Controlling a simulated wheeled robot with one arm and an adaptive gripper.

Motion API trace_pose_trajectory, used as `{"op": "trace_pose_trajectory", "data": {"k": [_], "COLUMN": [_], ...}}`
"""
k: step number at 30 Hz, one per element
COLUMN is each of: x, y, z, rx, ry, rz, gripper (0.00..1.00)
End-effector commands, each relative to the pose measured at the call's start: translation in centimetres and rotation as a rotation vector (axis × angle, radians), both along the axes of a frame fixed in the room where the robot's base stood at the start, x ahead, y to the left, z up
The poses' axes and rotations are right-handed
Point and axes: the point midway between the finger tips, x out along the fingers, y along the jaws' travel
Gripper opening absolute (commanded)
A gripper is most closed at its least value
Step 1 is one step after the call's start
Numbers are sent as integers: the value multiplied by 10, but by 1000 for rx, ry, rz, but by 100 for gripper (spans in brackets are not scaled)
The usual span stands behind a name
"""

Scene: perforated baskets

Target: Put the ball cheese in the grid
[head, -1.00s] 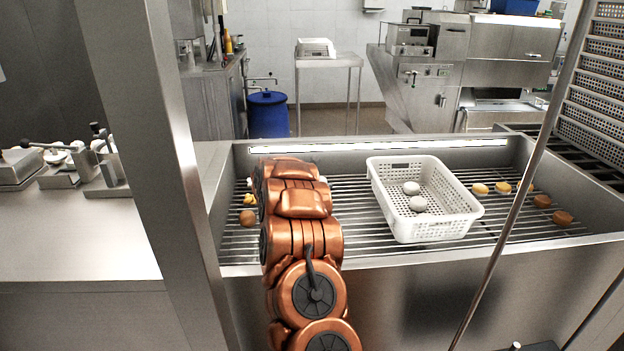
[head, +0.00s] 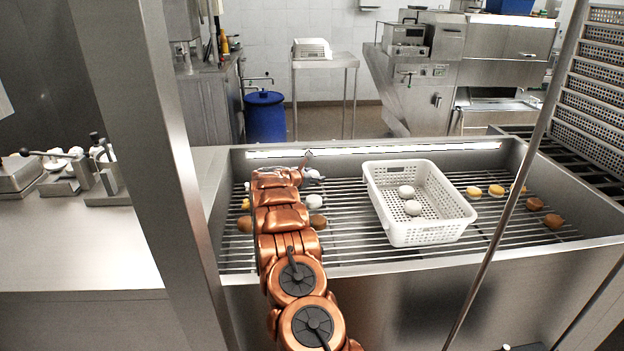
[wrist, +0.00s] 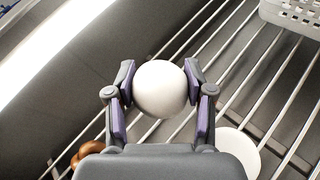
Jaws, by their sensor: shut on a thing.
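A smooth white ball (wrist: 160,88), which looks like the ball cheese, is held between the two purple-padded fingers of my gripper (wrist: 160,92). The metal bars pass below it. The basket stands on the grid of metal bars (head: 345,225) and holds two white round pieces (head: 406,191).
A white round piece (head: 314,201) and brown pieces (head: 318,221) lie on the bars beside my arm. Yellow pieces (head: 496,190) and brown ones (head: 535,204) lie right of the basket. A thin post (head: 500,235) stands in front. Bars between arm and basket are mostly clear.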

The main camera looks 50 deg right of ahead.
Motion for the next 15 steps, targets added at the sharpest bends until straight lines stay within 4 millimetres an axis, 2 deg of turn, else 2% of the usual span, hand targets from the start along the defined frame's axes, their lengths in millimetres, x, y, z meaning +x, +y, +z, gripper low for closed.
{"op": "trace_pose_trajectory", "data": {"k": [15], "x": [22], "y": [-17], "z": [-1], "rx": [-3], "ry": [-1], "rz": [-1], "gripper": [17]}}
